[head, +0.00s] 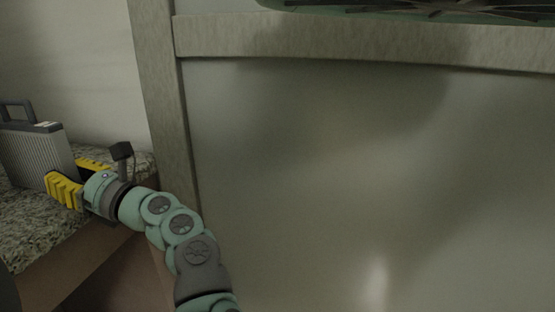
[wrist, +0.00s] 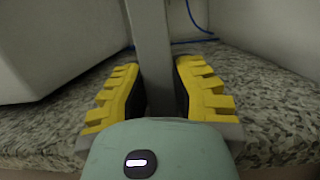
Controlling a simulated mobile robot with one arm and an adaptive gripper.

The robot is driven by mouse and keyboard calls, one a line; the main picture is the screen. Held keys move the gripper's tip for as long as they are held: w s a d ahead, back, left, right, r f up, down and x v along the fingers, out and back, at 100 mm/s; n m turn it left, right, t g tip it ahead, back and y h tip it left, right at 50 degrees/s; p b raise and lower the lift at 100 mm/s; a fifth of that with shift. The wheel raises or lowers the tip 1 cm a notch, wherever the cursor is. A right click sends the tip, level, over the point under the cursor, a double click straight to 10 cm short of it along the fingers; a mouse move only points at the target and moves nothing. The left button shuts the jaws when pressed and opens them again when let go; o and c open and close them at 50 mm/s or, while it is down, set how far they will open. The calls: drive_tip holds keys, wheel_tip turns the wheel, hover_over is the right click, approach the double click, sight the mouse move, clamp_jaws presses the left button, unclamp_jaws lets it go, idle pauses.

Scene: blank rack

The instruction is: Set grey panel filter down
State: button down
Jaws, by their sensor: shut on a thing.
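The grey panel filter (head: 38,158) is an upright, ribbed panel with a dark handle on top, at the left of the head view. My gripper (head: 68,186) has yellow fingers and is shut on its near edge. In the wrist view the filter (wrist: 150,45) is a narrow grey upright strip between the two yellow fingers (wrist: 150,90). The filter stands at or just above the speckled counter (head: 100,215); I cannot tell whether its bottom edge touches, as my gripper hides part of it.
A pale metal panel (head: 350,180) with a grey frame post (head: 160,100) fills the right of the head view. In the wrist view a pale block (wrist: 50,50) is at left and a blue cable (wrist: 195,18) lies behind. Speckled counter shows bare at right.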

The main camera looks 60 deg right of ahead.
drive_tip(key=c, duration=0.9)
unclamp_jaws()
drive_tip(key=shift+r, duration=0.1)
drive_tip(key=shift+r+p, duration=0.15)
drive_tip(key=shift+p, duration=0.35)
drive_tip(key=p+v, duration=0.1)
drive_tip(key=v, duration=1.1)
